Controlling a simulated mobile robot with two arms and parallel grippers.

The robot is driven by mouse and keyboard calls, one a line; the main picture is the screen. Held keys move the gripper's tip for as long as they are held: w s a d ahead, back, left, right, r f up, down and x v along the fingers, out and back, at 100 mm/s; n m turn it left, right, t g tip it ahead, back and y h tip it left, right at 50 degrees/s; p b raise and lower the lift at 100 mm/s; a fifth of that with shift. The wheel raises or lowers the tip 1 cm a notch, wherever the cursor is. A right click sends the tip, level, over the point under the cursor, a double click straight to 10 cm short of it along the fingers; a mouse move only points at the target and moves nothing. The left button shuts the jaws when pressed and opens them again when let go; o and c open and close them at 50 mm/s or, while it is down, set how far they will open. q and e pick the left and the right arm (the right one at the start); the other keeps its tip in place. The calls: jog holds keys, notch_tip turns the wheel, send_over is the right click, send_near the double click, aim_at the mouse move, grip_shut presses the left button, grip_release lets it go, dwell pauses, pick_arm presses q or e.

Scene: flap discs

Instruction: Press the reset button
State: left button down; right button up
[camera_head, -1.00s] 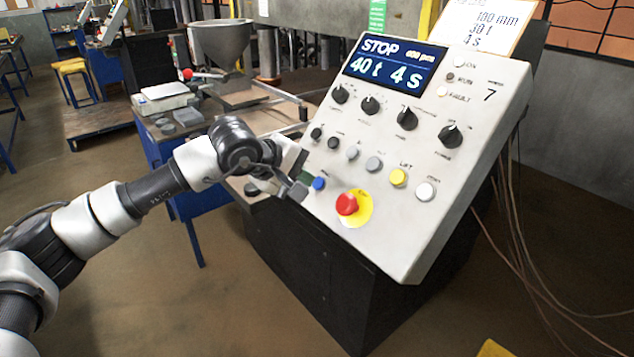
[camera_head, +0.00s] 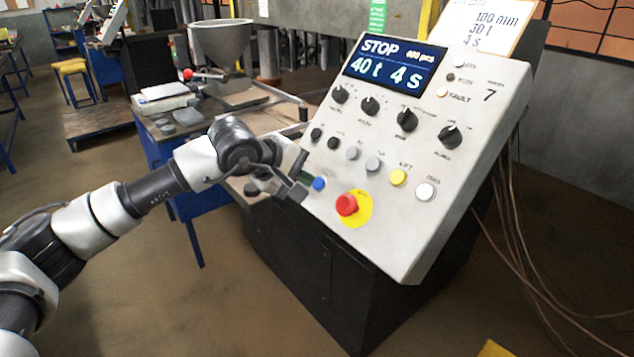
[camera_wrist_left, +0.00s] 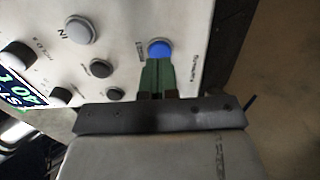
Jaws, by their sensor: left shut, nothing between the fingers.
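The grey control panel (camera_head: 300,218) carries a blue button (camera_head: 319,184) at its lower left, and its lettering is too small to read. The blue button also shows in the left wrist view (camera_wrist_left: 160,47). My left gripper (camera_head: 307,180) is shut and empty, with its green fingers side by side. In the left wrist view the fingertips (camera_wrist_left: 158,62) lie right at the near edge of the blue button and overlap it slightly. I cannot tell whether they touch it. My right gripper is out of view.
A red emergency stop (camera_head: 346,204) on a yellow disc sits to the right of the blue button. A yellow button (camera_head: 398,177), a white button (camera_head: 425,191) and several black knobs are above and right. The display (camera_head: 394,64) reads STOP, 40 t, 4 s.

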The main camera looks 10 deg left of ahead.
pick_arm(q)
jog(key=shift+b+x, duration=0.8)
jog(key=shift+x, duration=0.45)
dwell(0.6)
jog(key=shift+f+b, duration=0.1)
jog(key=shift+b, duration=0.3)
dwell(0.4)
dwell(0.4)
jog(key=v, duration=0.8)
dwell(0.4)
